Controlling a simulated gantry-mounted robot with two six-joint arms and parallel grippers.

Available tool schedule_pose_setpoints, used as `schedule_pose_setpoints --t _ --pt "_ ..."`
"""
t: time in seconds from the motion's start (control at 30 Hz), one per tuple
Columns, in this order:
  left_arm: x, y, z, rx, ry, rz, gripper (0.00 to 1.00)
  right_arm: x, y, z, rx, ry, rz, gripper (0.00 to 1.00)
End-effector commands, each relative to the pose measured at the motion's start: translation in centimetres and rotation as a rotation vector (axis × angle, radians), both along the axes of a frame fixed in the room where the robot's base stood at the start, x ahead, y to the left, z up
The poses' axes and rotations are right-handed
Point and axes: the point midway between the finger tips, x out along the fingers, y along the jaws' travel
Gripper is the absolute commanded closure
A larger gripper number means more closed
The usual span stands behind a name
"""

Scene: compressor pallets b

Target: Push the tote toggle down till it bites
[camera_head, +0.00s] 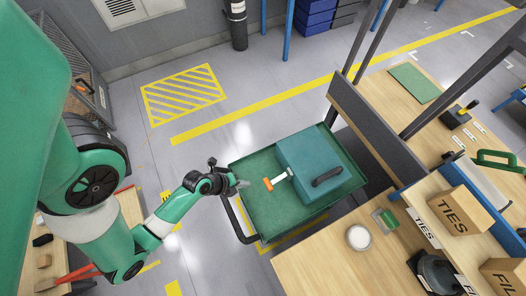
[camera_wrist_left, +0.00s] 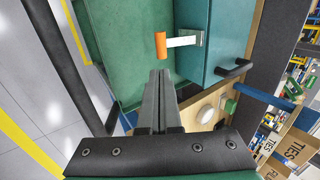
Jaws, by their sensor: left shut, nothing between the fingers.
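The teal tote (camera_head: 308,163) sits on a green cart tray (camera_head: 262,222). Its toggle (camera_head: 277,180) is a pale lever with an orange end, sticking out from the tote's side toward my left gripper. In the left wrist view the toggle (camera_wrist_left: 178,42) reaches left from a grey bracket on the tote (camera_wrist_left: 228,30), its orange tip at the left. My left gripper (camera_head: 241,184) is shut and empty over the tray's left edge, apart from the toggle. In the left wrist view the closed fingers (camera_wrist_left: 158,75) point toward the orange tip. My right gripper is not in view.
A dark handle (camera_head: 327,177) stands on the tote. The cart's black push handle (camera_head: 238,222) is below my left gripper. A wooden bench (camera_head: 330,262) with a white round item (camera_head: 358,238) lies close at the lower right. The tray's lower left is bare.

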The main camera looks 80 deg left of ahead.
Motion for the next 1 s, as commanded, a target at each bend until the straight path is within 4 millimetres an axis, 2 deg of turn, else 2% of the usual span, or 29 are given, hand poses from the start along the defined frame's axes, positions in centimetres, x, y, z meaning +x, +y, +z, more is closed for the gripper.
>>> schedule_pose_setpoints --t 0.23,0.3,0.7,0.83,1.0 --pt "1.4 0.3 -2.5 0.001 -0.001 -0.004 1.00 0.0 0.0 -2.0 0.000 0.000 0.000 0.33" --pt "2.1 0.6 -3.3 0.001 0.000 -0.004 1.00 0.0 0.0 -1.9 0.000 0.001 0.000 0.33" --pt "6.5 1.8 -10.1 -0.001 0.000 -0.001 1.00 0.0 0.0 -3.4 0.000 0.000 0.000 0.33" --pt "7.2 2.0 -11.3 -0.001 0.000 -0.001 1.00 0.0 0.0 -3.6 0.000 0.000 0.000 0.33" --pt "7.5 2.1 -11.7 0.000 -0.001 0.000 1.00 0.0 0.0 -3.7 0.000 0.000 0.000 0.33"
